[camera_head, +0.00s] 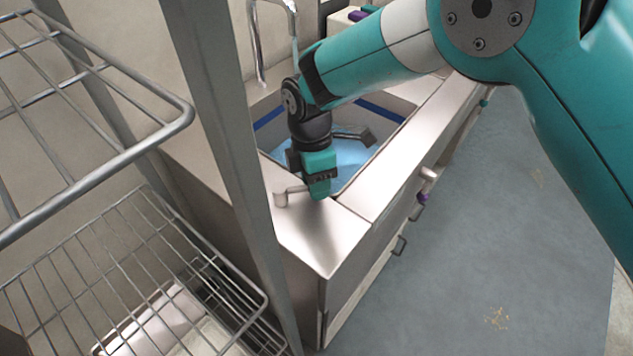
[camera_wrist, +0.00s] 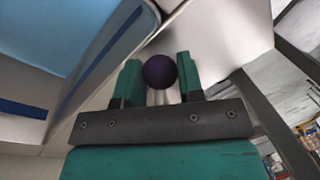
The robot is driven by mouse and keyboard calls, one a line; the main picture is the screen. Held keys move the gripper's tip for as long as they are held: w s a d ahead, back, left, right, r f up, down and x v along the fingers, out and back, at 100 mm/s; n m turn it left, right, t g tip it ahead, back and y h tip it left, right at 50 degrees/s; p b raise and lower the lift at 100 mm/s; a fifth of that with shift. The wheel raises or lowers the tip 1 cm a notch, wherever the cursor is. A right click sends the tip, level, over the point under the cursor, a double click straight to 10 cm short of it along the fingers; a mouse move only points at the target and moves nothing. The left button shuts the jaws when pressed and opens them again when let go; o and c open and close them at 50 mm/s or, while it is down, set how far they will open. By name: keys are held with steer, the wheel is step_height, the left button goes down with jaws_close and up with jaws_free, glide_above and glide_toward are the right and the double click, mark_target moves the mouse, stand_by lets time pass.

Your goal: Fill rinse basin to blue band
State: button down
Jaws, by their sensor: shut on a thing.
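The rinse basin (camera_head: 411,101) is sunk in a pale counter. A blue band (camera_head: 380,112) runs around its inner wall. Light-blue water (camera_head: 347,152) lies in it, with its surface seeming below the band; my arm hides part of it. The band (camera_wrist: 20,108) also shows in the wrist view. A metal spout (camera_head: 254,45) stands behind the basin, with what looks like a thin stream near it. My gripper (camera_head: 319,191) points down at the near counter corner, beside a grey lever (camera_head: 282,199). In the wrist view its fingers are shut on a dark purple knob (camera_wrist: 159,71), apparently the lever's end.
A wire rack (camera_head: 130,150) with a grey post (camera_head: 225,130) stands close on the left. Another fitting with a purple end (camera_head: 423,198) juts from the counter front, above handles (camera_head: 400,246). The grey floor (camera_head: 500,220) on the right is clear.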

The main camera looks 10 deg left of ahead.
steer(key=c, duration=0.8)
jaws_free()
steer(key=shift+o, duration=0.2)
step_height(320, 180, up, 17)
steer(key=w+a+b, duration=0.1)
steer(key=w, duration=0.1)
steer(key=shift+w+a+b, duration=0.4)
